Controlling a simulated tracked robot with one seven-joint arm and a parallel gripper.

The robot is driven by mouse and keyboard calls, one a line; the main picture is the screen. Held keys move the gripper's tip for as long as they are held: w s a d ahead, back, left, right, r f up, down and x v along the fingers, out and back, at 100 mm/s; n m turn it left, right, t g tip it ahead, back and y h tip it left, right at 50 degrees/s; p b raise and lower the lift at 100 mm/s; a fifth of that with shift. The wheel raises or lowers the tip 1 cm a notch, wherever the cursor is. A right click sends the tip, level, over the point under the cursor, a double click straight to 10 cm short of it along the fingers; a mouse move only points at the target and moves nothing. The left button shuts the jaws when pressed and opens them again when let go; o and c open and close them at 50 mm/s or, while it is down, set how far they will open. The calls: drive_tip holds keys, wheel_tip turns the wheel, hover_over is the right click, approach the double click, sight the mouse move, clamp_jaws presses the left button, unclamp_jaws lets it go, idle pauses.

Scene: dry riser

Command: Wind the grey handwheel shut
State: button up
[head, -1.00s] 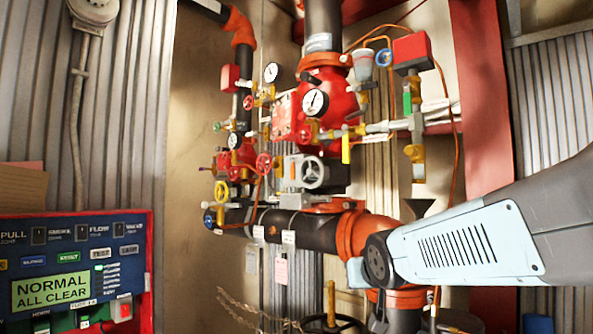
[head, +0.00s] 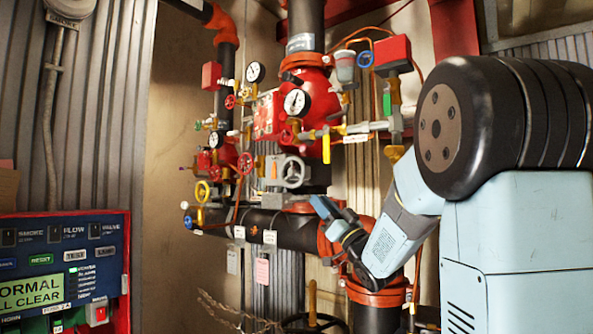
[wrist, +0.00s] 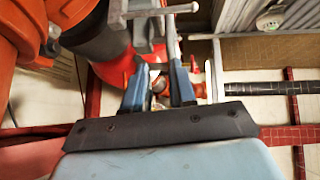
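The grey handwheel (head: 291,172) is a small spoked wheel on the front of a grey box on the dark vertical pipe, below the red valve body. My gripper (head: 322,206) is just below and to the right of it, apart from it, with the fingers pointing up and left. In the wrist view my gripper (wrist: 158,75) has its two blue fingers spread, with nothing held between them. Grey metal bars show beyond the fingertips at the top of that view; I cannot tell if they belong to the handwheel.
A yellow handwheel (head: 202,190), a blue handwheel (head: 190,222) and red handwheels cluster left of the grey one. Gauges and thin copper lines hang above. A dark horizontal pipe (head: 285,230) with orange couplings runs below. The control panel (head: 65,270) stands at the left.

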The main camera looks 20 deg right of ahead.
drive_tip(key=n+g+y, duration=0.1)
drive_tip(key=n+y, duration=0.1)
drive_tip(key=y, duration=0.2)
approach(287, 158)
drive_tip(key=x, duration=0.6)
drive_tip(key=shift+w+d, duration=0.25)
drive_tip(key=shift+w, duration=0.15)
drive_tip(key=shift+c, duration=0.2)
clamp_jaws()
